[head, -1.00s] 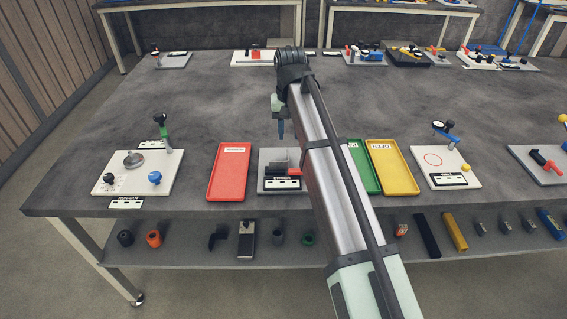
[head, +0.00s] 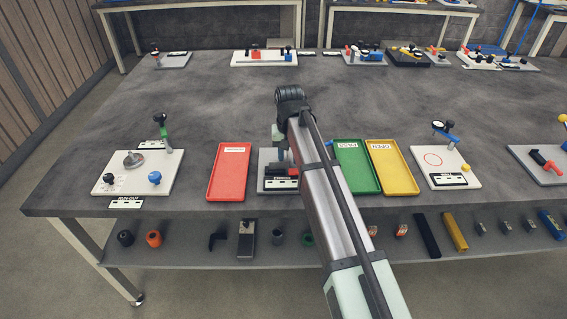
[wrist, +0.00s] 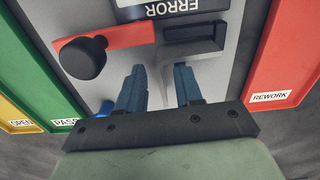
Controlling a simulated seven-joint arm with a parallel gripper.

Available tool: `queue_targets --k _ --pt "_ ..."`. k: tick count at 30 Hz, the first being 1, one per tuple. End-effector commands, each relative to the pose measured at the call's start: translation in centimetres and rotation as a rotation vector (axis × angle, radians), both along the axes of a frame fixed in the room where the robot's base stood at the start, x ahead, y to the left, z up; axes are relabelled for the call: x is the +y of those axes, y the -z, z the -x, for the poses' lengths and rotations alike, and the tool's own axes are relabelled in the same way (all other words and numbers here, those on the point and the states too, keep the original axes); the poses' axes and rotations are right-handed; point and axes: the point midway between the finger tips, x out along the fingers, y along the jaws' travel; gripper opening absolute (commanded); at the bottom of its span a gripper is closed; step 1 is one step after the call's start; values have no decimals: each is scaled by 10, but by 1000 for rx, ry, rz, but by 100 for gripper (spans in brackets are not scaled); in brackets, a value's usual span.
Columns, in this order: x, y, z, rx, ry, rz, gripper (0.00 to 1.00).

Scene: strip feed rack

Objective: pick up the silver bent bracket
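My gripper (head: 283,157) is low over a grey fixture plate (head: 265,185) at the bench's front edge. In the wrist view its two blue fingers (wrist: 159,68) are apart, pointing down at the plate. A red clamp arm with a black knob (wrist: 84,57) and a dark block (wrist: 192,40) lie just beyond the fingertips. My arm and gripper hide part of the fixture in the head view.
A red REWORK tray (head: 213,190) stands left of the fixture; green PASS (head: 368,186) and yellow OPEN (head: 408,187) trays stand to the right. A run-out fixture (head: 105,170) is further left. A lower shelf (head: 190,257) holds several loose parts. The bench's middle is clear.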

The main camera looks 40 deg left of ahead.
Motion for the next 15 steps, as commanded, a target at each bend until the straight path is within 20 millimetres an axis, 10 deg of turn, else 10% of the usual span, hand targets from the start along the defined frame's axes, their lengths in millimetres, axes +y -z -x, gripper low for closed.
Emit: queue_targets --k 8,15 --pt "0 5 0 0 1 0 35" --pt "0 5 0 0 0 0 13"
